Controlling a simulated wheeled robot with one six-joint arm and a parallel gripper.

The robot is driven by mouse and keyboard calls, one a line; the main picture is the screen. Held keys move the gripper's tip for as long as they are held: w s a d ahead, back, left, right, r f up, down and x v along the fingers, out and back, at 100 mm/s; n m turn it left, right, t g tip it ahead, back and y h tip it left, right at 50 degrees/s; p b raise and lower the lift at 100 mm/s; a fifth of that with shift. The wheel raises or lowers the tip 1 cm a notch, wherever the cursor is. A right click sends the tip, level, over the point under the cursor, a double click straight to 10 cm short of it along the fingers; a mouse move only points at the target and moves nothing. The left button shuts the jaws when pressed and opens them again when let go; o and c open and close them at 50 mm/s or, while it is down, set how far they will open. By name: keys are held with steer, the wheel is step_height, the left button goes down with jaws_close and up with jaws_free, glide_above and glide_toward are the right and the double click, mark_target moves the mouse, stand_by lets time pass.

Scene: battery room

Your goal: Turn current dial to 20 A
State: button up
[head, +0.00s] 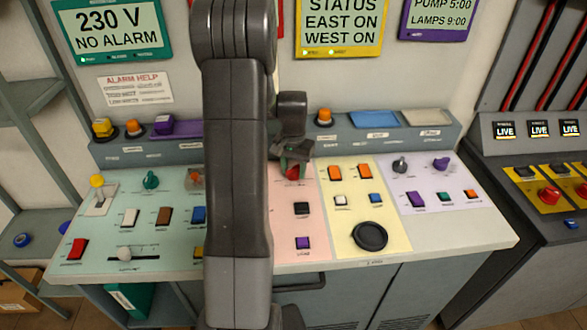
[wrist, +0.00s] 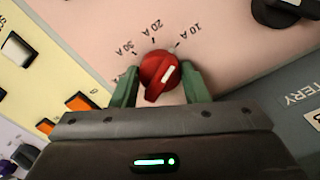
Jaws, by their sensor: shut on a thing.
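The red current dial (wrist: 158,72) sits on the pink panel between the two green fingers of my gripper (wrist: 160,68) in the wrist view. The fingers are shut on it from either side. The labels 30 A, 20 A (wrist: 157,29) and 10 A run left to right above the dial. The dial's raised ridge slants, with its upper end leaning right toward the 10 A mark. In the head view my gripper (head: 291,152) reaches down onto the red dial (head: 292,172), which is partly hidden by the fingers.
A black knob (wrist: 275,14) lies at the upper right of the wrist view. In the head view, a black switch (head: 302,208) and a purple switch (head: 303,243) sit below the dial. The yellow panel with a round black knob (head: 370,236) is to the right. My arm hides part of the console.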

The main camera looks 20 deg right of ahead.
mark_target(294, 167)
steer(key=n+b, duration=0.1)
steer(key=n, duration=0.2)
steer(key=shift+n, duration=0.4)
steer(key=shift+n+b, duration=0.3)
steer(key=shift+n, duration=1.7)
steer(key=o, duration=1)
steer(key=shift+r, duration=0.1)
step_height(294, 167, up, 14)
steer(key=shift+f+b, duration=0.15)
steer(key=shift+b, duration=0.3)
steer(key=shift+f, duration=0.1)
step_height(294, 167, down, 14)
steer(key=shift+r+p, duration=0.15)
steer(key=shift+p, duration=0.3)
